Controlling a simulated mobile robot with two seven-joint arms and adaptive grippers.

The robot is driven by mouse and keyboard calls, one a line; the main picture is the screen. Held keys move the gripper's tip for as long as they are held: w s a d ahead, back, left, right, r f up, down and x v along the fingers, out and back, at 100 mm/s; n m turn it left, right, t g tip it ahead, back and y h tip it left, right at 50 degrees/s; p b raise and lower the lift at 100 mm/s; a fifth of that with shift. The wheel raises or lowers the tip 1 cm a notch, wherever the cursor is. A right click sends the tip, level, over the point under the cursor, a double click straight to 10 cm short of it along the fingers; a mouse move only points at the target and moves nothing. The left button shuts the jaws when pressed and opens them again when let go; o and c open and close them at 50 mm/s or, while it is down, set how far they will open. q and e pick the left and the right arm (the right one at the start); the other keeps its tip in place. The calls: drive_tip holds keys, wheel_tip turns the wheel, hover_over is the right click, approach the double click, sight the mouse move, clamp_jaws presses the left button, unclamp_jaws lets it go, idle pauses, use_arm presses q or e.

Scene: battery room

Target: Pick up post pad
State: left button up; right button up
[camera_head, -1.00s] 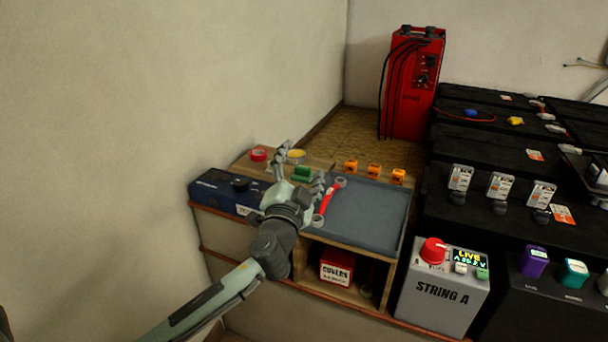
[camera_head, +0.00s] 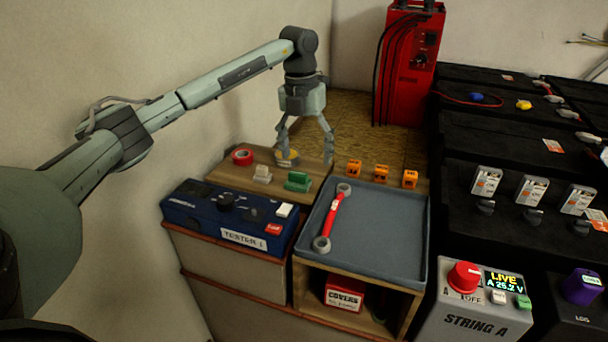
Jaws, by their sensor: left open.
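My left gripper (camera_head: 304,157) is open and points down above the back right part of a wooden board (camera_head: 222,172). No object shows between its fingers. On the board are a green block-shaped piece (camera_head: 298,182), a pale block-shaped piece (camera_head: 262,174), a red ring (camera_head: 242,157) and a round yellow-topped item (camera_head: 287,157). The yellow-topped item is close to the left finger and partly hidden by it. The green piece is just in front of and below the gripper. I cannot tell for sure which of these is the post pad. My right gripper is not in view.
The blue tester (camera_head: 200,210) is in front of the board. A tall red unit (camera_head: 408,65) and black batteries (camera_head: 480,150) stand to the right.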

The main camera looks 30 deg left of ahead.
sight(298, 173)
use_arm(q)
drive_tip(key=shift+s+a+r, duration=0.1)
drive_tip(key=shift+s+a, duration=0.1)
drive_tip(key=shift+a, duration=0.6)
drive_tip(key=shift+s+a+f, duration=0.1)
drive_tip(key=shift+a+f, duration=0.05)
drive_tip(key=shift+f, duration=0.15)
wheel_tip(298, 173, down, 7)
drive_tip(key=shift+a+r+p, duration=0.1)
drive_tip(key=shift+r+p, duration=0.05)
drive_tip(key=shift+p, duration=0.15)
drive_tip(key=shift+w, duration=0.2)
drive_tip(key=c, duration=1)
drive_tip(key=shift+c, duration=0.2)
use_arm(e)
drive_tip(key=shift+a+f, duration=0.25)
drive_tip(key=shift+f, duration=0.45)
use_arm(q)
drive_tip(key=shift+r, duration=0.15)
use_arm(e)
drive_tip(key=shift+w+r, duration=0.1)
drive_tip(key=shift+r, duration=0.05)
